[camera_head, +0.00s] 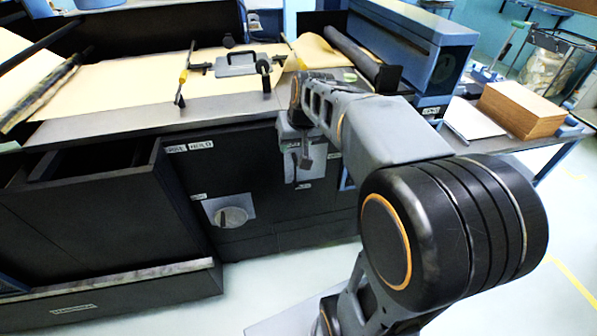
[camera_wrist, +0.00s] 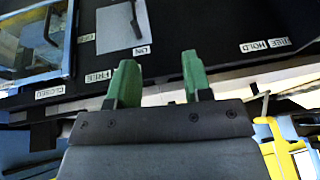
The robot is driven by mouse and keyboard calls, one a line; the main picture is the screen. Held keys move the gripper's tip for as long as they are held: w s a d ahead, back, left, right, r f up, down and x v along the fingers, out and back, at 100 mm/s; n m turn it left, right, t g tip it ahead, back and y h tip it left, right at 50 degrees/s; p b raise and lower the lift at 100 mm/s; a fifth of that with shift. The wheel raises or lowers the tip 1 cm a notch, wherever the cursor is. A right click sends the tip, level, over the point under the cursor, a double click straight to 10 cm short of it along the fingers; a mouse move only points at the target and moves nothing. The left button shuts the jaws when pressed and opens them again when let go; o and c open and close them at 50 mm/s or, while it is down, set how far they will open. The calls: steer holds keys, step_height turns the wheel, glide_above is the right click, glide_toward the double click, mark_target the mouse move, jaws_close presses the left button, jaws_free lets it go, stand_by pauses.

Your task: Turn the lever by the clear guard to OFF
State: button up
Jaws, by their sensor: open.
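In the wrist view a dark lever (camera_wrist: 136,22) stands on a pale grey plate (camera_wrist: 115,30). It is roughly in line with the ON label (camera_wrist: 141,50); a partly readable label, apparently OFF (camera_wrist: 87,38), lies left of the plate. The clear guard (camera_wrist: 38,45) with a pale frame is farther left. My gripper (camera_wrist: 158,75) is open, its green fingers apart, with nothing between them. The lever lies beyond the fingertips, apart from them in the picture. In the head view my gripper hangs before the dark cabinet front; its fingers cannot be made out.
In the head view the worktop (camera_head: 110,126) carries kraft paper and a grey handled tool (camera_head: 237,67). A dark drawer or bin (camera_head: 110,165) juts out at left. A round knob plate (camera_head: 230,213) sits lower on the cabinet. The floor in front is clear.

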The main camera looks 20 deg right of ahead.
steer(key=m+b, duration=0.1)
steer(key=b, duration=0.4)
glide_toward(296, 158)
steer(key=shift+y, duration=0.3)
steer(key=x, duration=0.3)
steer(key=b+x, duration=0.1)
steer(key=x, duration=0.7)
steer(key=shift+d, duration=0.25)
steer(key=shift+c, duration=0.2)
jaws_close()
